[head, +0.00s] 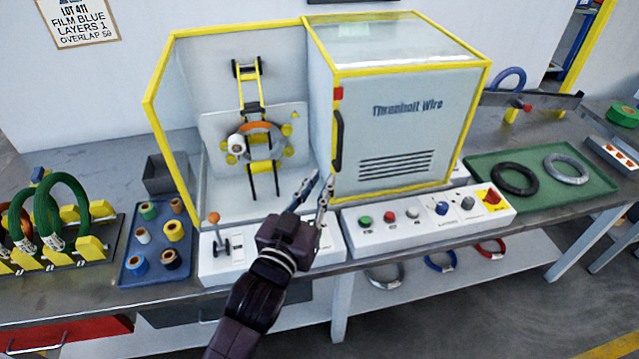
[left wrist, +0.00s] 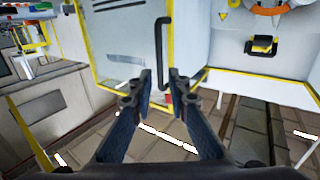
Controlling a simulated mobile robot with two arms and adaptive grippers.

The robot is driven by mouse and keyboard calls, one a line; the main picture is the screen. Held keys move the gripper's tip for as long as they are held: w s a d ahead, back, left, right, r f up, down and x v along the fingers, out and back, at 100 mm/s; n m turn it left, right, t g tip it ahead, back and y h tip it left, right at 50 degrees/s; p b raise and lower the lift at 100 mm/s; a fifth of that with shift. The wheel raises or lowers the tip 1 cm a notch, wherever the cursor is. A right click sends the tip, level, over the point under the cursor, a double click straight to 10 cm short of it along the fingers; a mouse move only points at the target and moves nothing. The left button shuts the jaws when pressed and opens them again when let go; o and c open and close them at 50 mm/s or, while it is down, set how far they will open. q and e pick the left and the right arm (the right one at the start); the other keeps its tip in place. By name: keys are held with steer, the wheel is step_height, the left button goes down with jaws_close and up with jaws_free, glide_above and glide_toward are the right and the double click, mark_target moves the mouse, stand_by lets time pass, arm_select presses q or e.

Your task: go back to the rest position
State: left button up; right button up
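My left gripper (head: 318,186) is in front of the wrapping machine, over the white control panels at its front edge. Its two fingers point up and stand apart with nothing between them. The left wrist view shows the same empty gap between the fingertips (left wrist: 159,84). The machine's cover (head: 405,130), lettered in dark print, stands at the right with its black handle (head: 338,142) just above the fingertips in the head view. The handle also shows in the left wrist view (left wrist: 162,50). The chamber at the left is open, with an orange-and-grey ring (head: 262,141) inside. My right gripper is not in view.
A lever (head: 214,218) stands left of my gripper. A blue tray (head: 135,272) of tape rolls and a rack of green coils (head: 68,212) are further left. A green tray (head: 484,197) with two coils lies at the right. Buttons line the front panel (head: 428,230).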

arm_select(q)
steer(key=s+a+f+n+g+y, duration=0.1)
steer(key=s+a+f+g+y, duration=0.1)
steer(key=s+a+f+g, duration=0.45)
steer(key=s+a+f+n+g+y, duration=0.15)
steer(key=s+a+f, duration=0.3)
steer(key=f, duration=0.55)
steer(key=s+a+f+m+g+y, duration=0.1)
steer(key=s+a+f+g, duration=0.25)
steer(key=s, duration=0.55)
steer(key=s+a+f+g+y, duration=0.1)
steer(key=s+a+f+g, duration=0.2)
steer(key=s, duration=0.6)
step_height(320, 180, down, 27)
steer(key=s, duration=0.2)
steer(key=s+a+f+g, duration=0.1)
steer(key=s+a+f, duration=0.2)
steer(key=s+f, duration=1.2)
steer(key=shift+s+f+g, duration=0.35)
steer(key=shift+s+f, duration=0.05)
steer(key=shift+s, duration=0.4)
